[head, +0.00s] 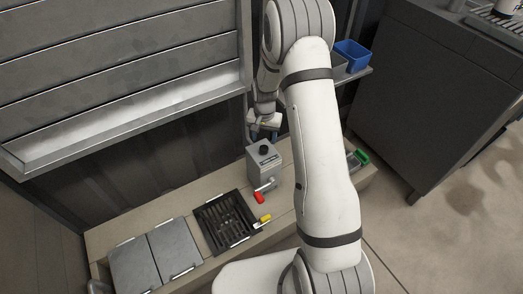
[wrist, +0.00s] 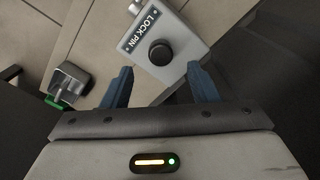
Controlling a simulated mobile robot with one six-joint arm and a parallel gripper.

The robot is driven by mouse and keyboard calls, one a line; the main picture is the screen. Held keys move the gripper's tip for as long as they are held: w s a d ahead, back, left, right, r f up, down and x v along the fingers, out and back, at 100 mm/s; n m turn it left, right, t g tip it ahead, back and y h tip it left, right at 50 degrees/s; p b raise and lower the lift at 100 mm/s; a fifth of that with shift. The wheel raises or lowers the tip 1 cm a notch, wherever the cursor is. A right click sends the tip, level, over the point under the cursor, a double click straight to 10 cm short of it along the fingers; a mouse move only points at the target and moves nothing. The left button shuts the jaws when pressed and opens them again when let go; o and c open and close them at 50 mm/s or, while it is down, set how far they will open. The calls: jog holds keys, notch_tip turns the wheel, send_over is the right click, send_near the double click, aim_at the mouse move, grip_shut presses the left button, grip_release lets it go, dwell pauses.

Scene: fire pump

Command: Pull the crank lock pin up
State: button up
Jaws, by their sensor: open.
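The lock pin (wrist: 160,53) is a black round knob on top of a grey box (wrist: 187,33) with a "LOCK PIN" label. In the head view the same black knob (head: 263,149) tops the grey box (head: 268,170), which has a crank with a red handle (head: 258,197) on its front. My gripper (wrist: 158,76) is open, with its two blue fingers spread on either side of the knob in the wrist picture. It is empty.
A green-edged item (head: 360,158) stands to the right of my arm. A slatted wall rises behind; a blue bin (head: 351,54) sits on a shelf.

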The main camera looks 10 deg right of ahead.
aim_at(264, 148)
notch_tip(264, 148, down, 6)
jog(key=shift+f+b, duration=0.15)
jog(key=shift+b, duration=0.7)
grip_shut()
